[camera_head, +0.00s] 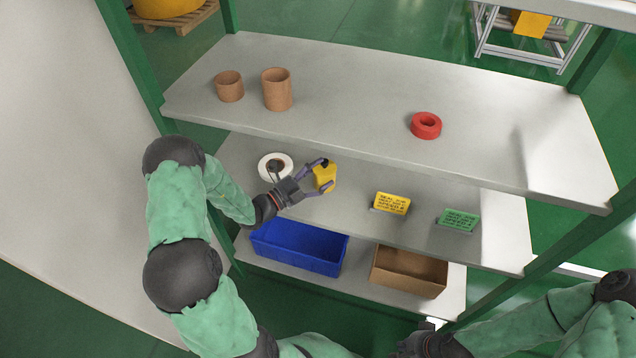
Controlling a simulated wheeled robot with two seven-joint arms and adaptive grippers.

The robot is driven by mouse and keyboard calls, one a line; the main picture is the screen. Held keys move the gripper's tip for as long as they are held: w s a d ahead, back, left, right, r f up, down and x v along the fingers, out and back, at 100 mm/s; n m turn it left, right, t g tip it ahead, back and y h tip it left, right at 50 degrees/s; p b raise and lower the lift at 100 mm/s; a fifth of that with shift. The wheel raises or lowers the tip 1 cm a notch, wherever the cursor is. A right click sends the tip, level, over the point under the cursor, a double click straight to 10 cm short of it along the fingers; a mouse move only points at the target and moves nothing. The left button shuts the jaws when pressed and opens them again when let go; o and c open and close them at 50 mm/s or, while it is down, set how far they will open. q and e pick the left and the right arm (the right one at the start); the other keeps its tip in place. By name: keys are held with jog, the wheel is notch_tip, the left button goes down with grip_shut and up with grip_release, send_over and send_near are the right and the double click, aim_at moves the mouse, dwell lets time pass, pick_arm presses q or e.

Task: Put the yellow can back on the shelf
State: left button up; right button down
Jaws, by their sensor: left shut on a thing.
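A small yellow can (325,177) is between the fingers of my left gripper (321,178), which is shut on it. The can is at the middle shelf (300,212) of the rack, to the left of a yellow sign (390,203). I cannot tell whether the can touches the shelf board or is held just above it. My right gripper (430,340) is low at the bottom edge of the view, below the shelves. Its fingers are too unclear to tell whether they are open.
A white tape roll (275,166) lies behind my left gripper. A green sign (458,219) stands right of the yellow sign. The upper shelf (345,95) holds two cork-brown cups (277,89) and a red ring (425,125). A blue bin (298,247) and a brown box (408,271) sit below.

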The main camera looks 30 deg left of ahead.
aim_at(318, 179)
pick_arm(q)
jog(key=shift+w+a+f, duration=0.35)
jog(key=shift+w+f, duration=0.1)
jog(key=shift+f, duration=0.2)
notch_tip(318, 179, down, 3)
jog(key=shift+w+a+f+b, duration=0.1)
jog(key=shift+w+f+b, duration=0.1)
jog(key=shift+b, duration=0.95)
jog(key=shift+s+r, duration=0.1)
jog(key=o, duration=1.7)
